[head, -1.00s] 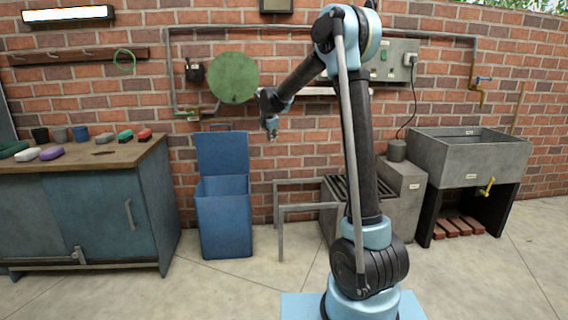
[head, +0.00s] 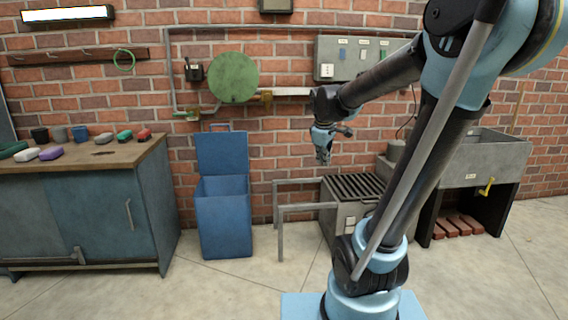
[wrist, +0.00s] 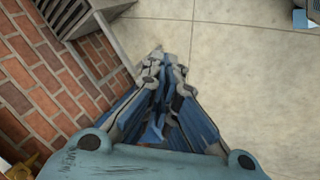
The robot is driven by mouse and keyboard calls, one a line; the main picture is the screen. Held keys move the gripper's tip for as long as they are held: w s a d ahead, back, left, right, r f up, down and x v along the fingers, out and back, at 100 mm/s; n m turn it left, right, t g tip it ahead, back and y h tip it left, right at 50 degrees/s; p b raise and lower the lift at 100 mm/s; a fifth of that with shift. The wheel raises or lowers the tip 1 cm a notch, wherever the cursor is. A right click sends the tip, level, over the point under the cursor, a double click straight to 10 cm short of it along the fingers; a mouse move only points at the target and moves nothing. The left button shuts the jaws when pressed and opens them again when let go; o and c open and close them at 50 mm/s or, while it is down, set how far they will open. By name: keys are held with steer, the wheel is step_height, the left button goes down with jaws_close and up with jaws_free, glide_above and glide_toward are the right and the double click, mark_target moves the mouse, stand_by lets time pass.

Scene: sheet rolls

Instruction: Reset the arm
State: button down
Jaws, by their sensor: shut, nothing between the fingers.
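My gripper (head: 323,158) hangs at the end of my blue and black arm, pointing down, in the middle of the head view. It is in front of the brick wall, above and in front of the slatted grey unit. In the wrist view my gripper (wrist: 163,62) has its fingers together with nothing between them. The pale floor (wrist: 235,60) shows beyond the fingertips. My arm leans to the right and toward the head camera, hiding part of the stone sink.
A blue bin (head: 224,215) with its lid up stands left of a metal rail (head: 308,206). The slatted unit (head: 352,190) and the sink (head: 490,155) are at right. A workbench (head: 85,205) with several small coloured items is at left.

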steer(key=s+d+f+m, duration=0.1)
steer(key=s+f+m, duration=0.2)
steer(key=s, duration=0.5)
steer(key=s+d+f+m+g, duration=0.1)
steer(key=s+f+m, duration=0.3)
steer(key=s, duration=0.5)
steer(key=s+d+f+m+g+y, duration=0.1)
steer(key=s+d+f+m, duration=0.1)
steer(key=s+f, duration=0.5)
steer(key=shift+s+d+f+m, duration=0.15)
steer(key=shift+s+d+m, duration=0.2)
steer(key=shift+s+m, duration=0.4)
steer(key=shift+w, duration=0.1)
steer(key=shift+w+f, duration=0.2)
steer(key=shift+w, duration=0.25)
